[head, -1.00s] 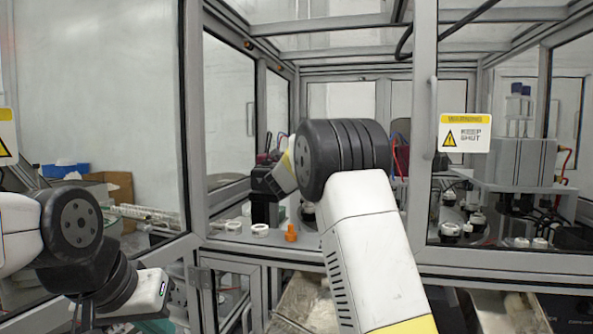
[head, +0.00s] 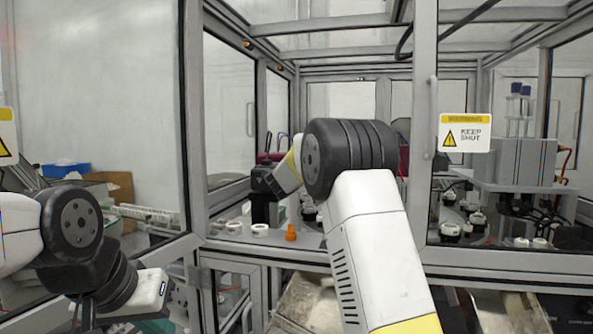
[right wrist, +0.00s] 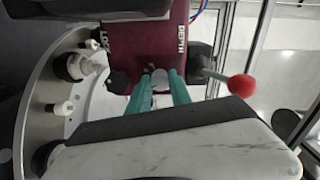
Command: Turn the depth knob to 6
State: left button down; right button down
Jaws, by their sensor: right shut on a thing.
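In the right wrist view a dark red housing (right wrist: 148,35) bears the labels DEPTH and LOCK, seen turned round. My right gripper (right wrist: 160,78) is shut at its face, below the DEPTH label, with its teal fingers around the depth knob. The knob is mostly hidden between the fingers, and its number cannot be read. A black knob (right wrist: 119,81) sits below the LOCK label. In the head view my right arm reaches into the cell and hides most of the housing. My left arm hangs at lower left; its jaws are not clearly shown.
A lever with a red ball (right wrist: 242,84) sticks out close beside the right fingers. A grey round plate (right wrist: 40,112) with white fittings lies on the other side. An orange part (head: 290,232) and a white ring (head: 260,230) stand on the deck. Cell frame posts (head: 424,130) flank my arm.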

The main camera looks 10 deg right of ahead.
jog(key=shift+n, duration=0.5)
jog(key=shift+f, duration=0.1)
jog(key=c, duration=1.2)
grip_release()
jog(key=shift+o, duration=0.2)
jog(key=v, duration=0.7)
jog(key=shift+s+a, duration=0.2)
jog(key=shift+s, duration=0.2)
jog(key=shift+n, duration=0.3)
